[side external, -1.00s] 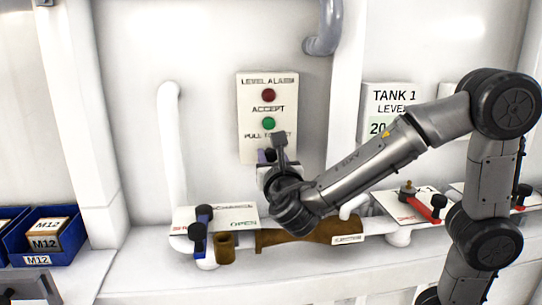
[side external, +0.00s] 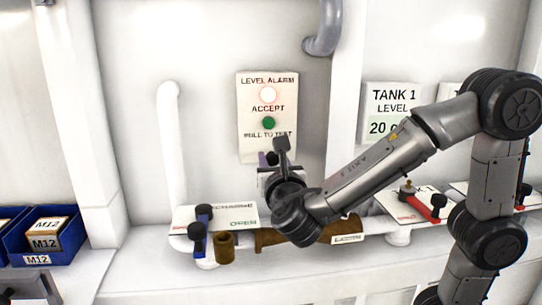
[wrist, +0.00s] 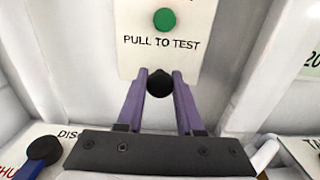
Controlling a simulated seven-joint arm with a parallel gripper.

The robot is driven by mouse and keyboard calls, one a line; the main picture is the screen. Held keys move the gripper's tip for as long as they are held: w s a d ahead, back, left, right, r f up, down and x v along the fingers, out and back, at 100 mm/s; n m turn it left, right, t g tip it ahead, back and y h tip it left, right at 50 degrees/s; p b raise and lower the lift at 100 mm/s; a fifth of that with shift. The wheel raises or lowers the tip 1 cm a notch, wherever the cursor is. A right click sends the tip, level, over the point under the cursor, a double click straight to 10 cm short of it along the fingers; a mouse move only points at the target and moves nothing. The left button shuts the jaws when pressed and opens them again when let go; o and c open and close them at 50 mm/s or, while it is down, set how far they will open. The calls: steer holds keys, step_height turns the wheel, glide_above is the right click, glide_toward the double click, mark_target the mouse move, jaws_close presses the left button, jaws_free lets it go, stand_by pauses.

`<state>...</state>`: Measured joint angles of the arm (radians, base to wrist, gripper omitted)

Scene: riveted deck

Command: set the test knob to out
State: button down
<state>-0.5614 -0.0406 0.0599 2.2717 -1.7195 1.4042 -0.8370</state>
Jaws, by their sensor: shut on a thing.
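In the wrist view the black test knob (wrist: 159,84) sits just below the words "PULL TO TEST". My gripper (wrist: 160,75) has its two purple fingers shut on the knob, one on each side. In the side view my gripper (side external: 267,158) is at the panel's lower edge, and my wrist hides most of the knob there. The green button also shows in the wrist view (wrist: 164,20).
A red-handled valve (side external: 428,205) is to the right. A white vertical pipe (side external: 169,140) stands left of the panel. Blue bins (side external: 50,245) are at far left.

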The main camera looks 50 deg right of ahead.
steer(key=shift+s+a, duration=0.35)
steer(key=c, duration=0.5)
jaws_free()
steer(key=shift+c, duration=0.2)
steer(key=v, duration=1.2)
